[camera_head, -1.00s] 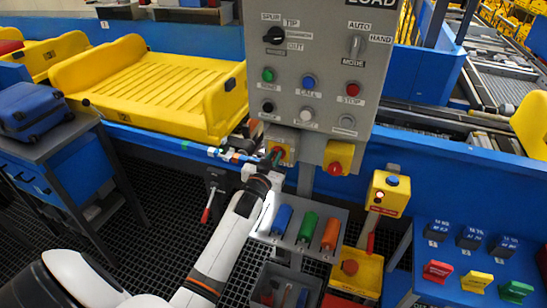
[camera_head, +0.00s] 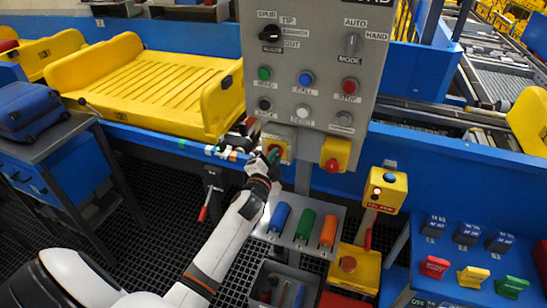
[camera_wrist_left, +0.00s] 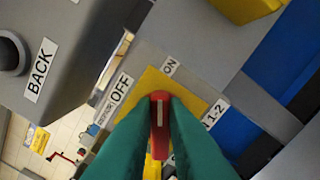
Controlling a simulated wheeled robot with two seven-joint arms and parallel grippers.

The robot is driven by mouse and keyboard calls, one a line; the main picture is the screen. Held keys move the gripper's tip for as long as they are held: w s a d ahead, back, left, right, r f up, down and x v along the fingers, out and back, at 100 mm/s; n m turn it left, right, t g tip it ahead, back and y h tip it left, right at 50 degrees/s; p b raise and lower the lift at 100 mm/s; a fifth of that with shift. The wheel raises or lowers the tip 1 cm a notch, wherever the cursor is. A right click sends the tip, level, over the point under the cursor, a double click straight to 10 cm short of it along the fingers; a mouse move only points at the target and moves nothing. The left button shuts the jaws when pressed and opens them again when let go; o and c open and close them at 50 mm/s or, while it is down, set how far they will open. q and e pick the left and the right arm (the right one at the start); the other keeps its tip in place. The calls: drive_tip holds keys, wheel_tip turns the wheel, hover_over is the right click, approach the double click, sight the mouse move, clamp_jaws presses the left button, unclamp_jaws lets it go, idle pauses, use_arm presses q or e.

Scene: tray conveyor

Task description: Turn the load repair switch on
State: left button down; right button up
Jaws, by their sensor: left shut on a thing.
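The load repair switch is a red knob (camera_wrist_left: 160,115) on a yellow plate (camera_wrist_left: 188,92) in the left wrist view. An OFF label (camera_wrist_left: 121,87) is at its upper left and an ON label (camera_wrist_left: 170,67) just above it. The knob's long side runs up the picture, its white line pointing toward ON. My left gripper (camera_wrist_left: 160,125) is shut on the knob, with a green finger on each side. In the head view the left gripper (camera_head: 273,158) is at the yellow plate under the grey panel, hiding part of the switch. My right gripper is not in view.
The grey panel (camera_head: 325,75) with several buttons and knobs rises above the switch. A second yellow switch box (camera_head: 335,154) is close on the right. Coloured cylinders (camera_head: 304,224) lie on a shelf below. A yellow tray (camera_head: 150,85) is at the left.

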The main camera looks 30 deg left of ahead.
use_arm(q)
drive_tip(key=m, duration=0.4)
drive_tip(key=f+m, duration=0.1)
drive_tip(key=m, duration=0.1)
drive_tip(key=shift+d+m+b, duration=0.1)
drive_tip(key=shift+m+b, duration=0.2)
drive_tip(key=shift+m, duration=0.1)
idle(0.4)
drive_tip(key=c, duration=1.4)
unclamp_jaws()
drive_tip(key=shift+c, duration=0.2)
drive_tip(key=b+v, duration=0.2)
drive_tip(key=v, duration=1)
